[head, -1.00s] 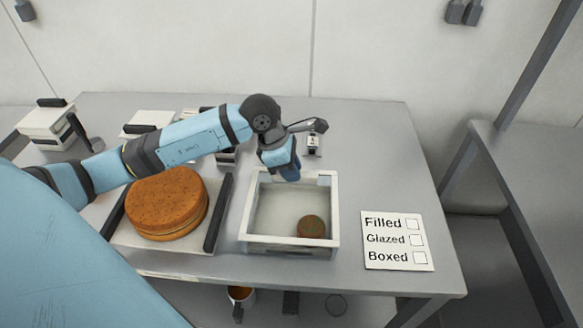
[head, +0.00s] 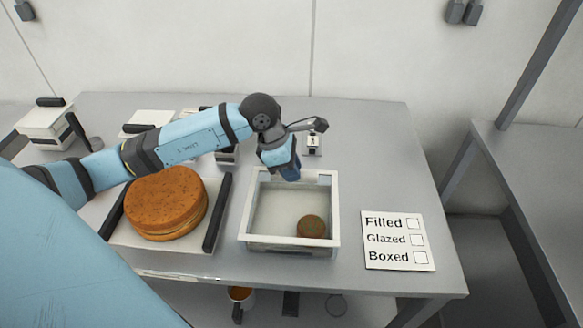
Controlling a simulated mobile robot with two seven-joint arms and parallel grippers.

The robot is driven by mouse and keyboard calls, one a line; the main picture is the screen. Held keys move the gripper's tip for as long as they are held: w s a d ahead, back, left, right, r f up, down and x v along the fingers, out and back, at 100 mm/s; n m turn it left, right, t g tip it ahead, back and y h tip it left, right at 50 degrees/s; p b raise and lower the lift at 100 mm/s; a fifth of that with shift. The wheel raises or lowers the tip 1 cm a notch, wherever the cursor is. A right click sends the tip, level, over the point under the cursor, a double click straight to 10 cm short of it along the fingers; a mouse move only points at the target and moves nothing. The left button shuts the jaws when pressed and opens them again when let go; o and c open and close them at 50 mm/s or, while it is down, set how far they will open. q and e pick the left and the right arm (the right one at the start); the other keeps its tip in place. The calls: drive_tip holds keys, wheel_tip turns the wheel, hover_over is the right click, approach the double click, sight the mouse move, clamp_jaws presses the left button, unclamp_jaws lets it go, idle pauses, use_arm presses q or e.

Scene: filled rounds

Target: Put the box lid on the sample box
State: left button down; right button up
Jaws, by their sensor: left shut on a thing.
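The sample box (head: 290,251) stands on the table right of centre, with a small brown round (head: 311,227) inside near its front right corner. A pale, white-framed top that looks like the box lid (head: 334,212) lies over the box opening, and the round shows through it. I cannot tell whether it is fully seated. My left gripper (head: 291,176) points down at the far edge of the box and is shut on what appears to be the lid; its fingertips and the grip are mostly hidden. My right gripper is not in view.
A large brown filled round (head: 166,202) sits on a pale tray (head: 133,237) to the left. A card (head: 397,241) with Filled, Glazed and Boxed boxes lies to the right. A small device (head: 313,143) stands behind the box. A mug (head: 240,294) shows below the table's front edge.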

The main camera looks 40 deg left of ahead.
use_arm(q)
drive_tip(key=shift+f+b, duration=0.25)
drive_tip(key=shift+b, duration=0.1)
drive_tip(key=shift+c, duration=2.3)
unclamp_jaws()
drive_tip(key=shift+r, duration=0.15)
drive_tip(key=shift+r+p, duration=1.6)
drive_tip(key=shift+r, duration=1.8)
